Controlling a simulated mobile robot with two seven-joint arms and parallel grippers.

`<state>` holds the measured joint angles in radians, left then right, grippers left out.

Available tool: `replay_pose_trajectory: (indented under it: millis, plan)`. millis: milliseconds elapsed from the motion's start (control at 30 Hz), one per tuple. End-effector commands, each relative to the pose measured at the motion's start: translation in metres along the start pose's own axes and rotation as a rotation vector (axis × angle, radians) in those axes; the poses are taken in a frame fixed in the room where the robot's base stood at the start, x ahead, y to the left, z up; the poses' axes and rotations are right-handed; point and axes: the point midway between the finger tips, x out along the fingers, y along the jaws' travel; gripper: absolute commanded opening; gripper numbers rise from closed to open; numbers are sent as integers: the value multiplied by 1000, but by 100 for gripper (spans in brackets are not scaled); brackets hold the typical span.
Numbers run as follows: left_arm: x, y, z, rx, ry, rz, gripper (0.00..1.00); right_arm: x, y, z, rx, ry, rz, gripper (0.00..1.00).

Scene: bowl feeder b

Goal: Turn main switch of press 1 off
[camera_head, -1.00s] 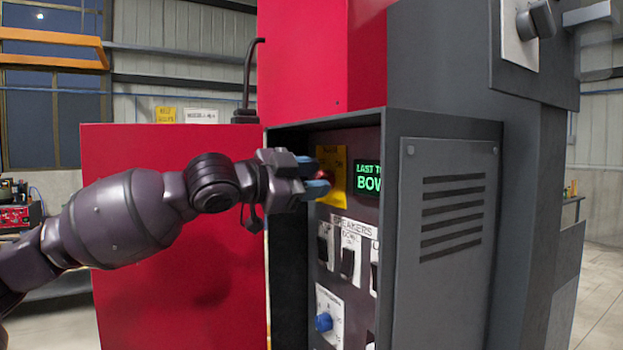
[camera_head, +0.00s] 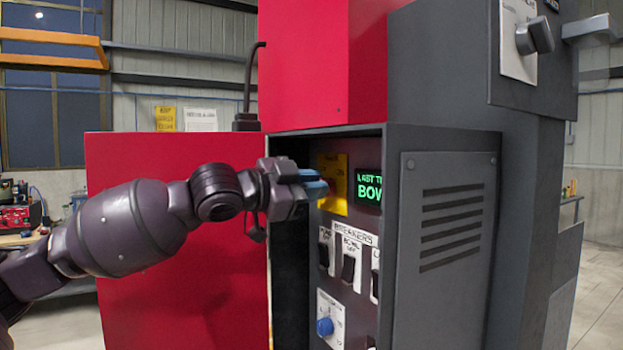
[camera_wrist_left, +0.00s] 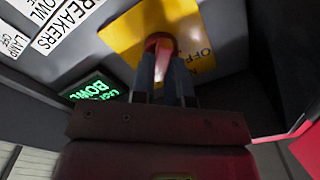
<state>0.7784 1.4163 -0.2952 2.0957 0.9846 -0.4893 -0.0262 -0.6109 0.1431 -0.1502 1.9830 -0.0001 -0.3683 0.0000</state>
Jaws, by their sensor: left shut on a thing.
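The main switch is a red knob (camera_wrist_left: 160,43) on a yellow plate (camera_head: 335,200) in the upper part of the recessed control panel. In the left wrist view the yellow plate (camera_wrist_left: 200,20) carries the word OFF beside the knob. My left gripper (camera_head: 322,188) reaches into the recess from the left. Its blue fingers (camera_wrist_left: 165,75) are shut on the red knob, one on each side. In the head view the fingers hide most of the knob, so its setting is hard to read. My right gripper is in neither view.
A green-lit display (camera_head: 368,186) sits right of the plate. Breaker switches (camera_head: 348,268) and a blue knob (camera_head: 325,326) are below. The grey housing (camera_head: 450,230) walls the recess on the right. A red panel (camera_head: 180,270) stands behind my arm.

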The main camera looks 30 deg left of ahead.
Motion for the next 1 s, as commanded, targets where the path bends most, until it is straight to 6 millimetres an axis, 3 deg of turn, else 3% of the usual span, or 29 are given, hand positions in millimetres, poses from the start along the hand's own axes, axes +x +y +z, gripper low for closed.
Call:
replay_pose_trajectory:
  millis: [33,300,567,667,1000]
  plan:
    - [-1,-3,-5,-21,1,1,0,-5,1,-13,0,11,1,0]
    - [0,-4,-4,-172,-1,2,0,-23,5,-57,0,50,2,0]
    - [0,-3,-2,-354,-2,3,0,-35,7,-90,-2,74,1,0]
    - [0,-4,-1,-444,-3,3,0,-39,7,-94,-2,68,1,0]
    - [0,-4,2,-767,-2,2,0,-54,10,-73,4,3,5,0]
